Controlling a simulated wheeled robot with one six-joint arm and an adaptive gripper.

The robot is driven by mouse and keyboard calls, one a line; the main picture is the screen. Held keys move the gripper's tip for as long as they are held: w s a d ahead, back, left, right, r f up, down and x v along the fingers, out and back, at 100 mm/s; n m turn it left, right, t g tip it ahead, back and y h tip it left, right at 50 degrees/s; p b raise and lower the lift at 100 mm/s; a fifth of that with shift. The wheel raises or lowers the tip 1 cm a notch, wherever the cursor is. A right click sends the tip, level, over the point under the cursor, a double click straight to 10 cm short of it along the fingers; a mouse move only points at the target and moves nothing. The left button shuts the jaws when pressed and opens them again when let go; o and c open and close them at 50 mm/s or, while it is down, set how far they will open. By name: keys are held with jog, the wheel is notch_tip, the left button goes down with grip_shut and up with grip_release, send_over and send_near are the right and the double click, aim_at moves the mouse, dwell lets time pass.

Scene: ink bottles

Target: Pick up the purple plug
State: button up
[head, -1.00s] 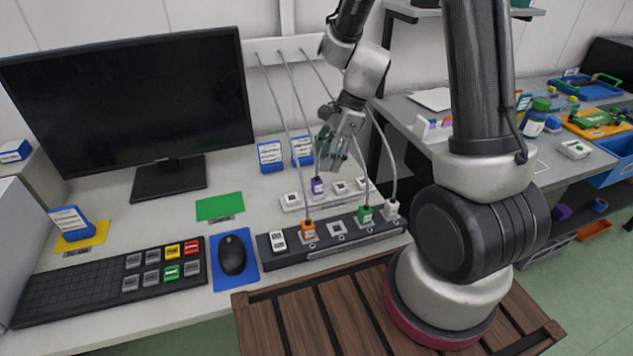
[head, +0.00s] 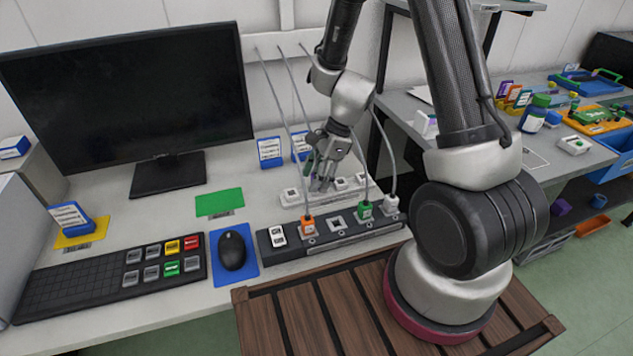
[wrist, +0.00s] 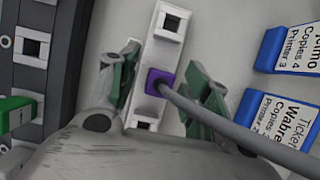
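The purple plug (wrist: 164,80) sits in a socket of the white power strip (wrist: 165,35) in the wrist view, with a grey cable running from it to the lower right. My gripper (wrist: 163,90) is open, with one green-padded finger on each side of the plug and a visible gap to each. In the head view my gripper (head: 322,178) is low over the white strip (head: 292,197) and hides the purple plug.
In front stands a black strip (head: 372,240) with an orange plug (head: 308,226), a green plug (head: 365,211) and a white plug (head: 391,203). Blue label holders (head: 269,153) stand behind, near the monitor (head: 130,95). Grey cables (head: 290,110) hang from the wall.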

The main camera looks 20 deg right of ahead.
jog(key=c, duration=0.9)
notch_tip(320, 180, up, 10)
jog(key=shift+r, duration=0.1)
